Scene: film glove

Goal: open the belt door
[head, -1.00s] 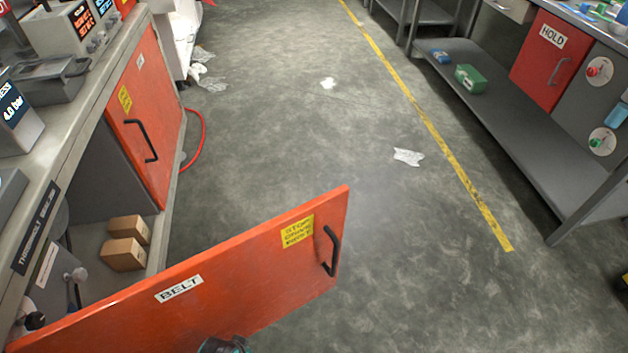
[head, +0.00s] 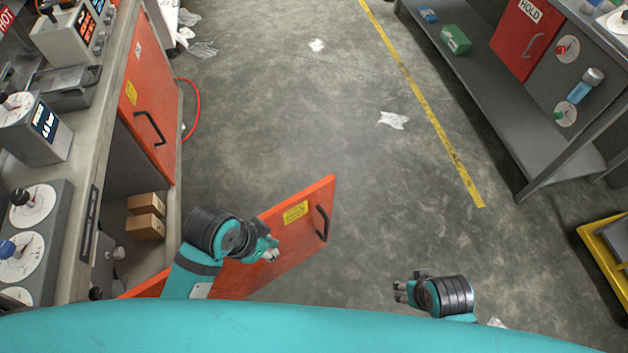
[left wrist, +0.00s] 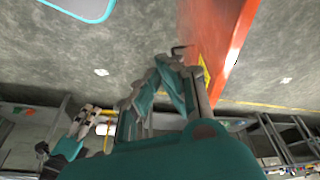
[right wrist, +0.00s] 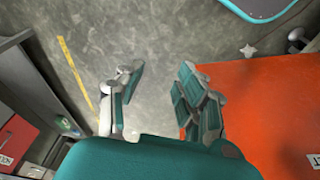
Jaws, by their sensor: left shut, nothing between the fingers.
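The orange belt door (head: 295,240) stands swung out from the left counter, across the floor in the head view. A yellow sticker (head: 295,212) and its black bar handle (head: 322,222) are near the free edge; its BELT label is hidden behind my left arm. The door also shows in the left wrist view (left wrist: 222,40) and the right wrist view (right wrist: 270,110). My left gripper (head: 268,252) is shut and empty, in front of the door's face, short of the handle; I cannot tell whether it touches. My right gripper (head: 400,292) is open and empty, right of the door.
The compartment left of the door holds two cardboard boxes (head: 146,216). Another orange door (head: 148,100) is shut farther along that counter, beside a red hose (head: 193,105). A shelf bench (head: 500,110) stands at right, a yellow-edged item (head: 605,250) nearer. The middle floor is clear except scraps.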

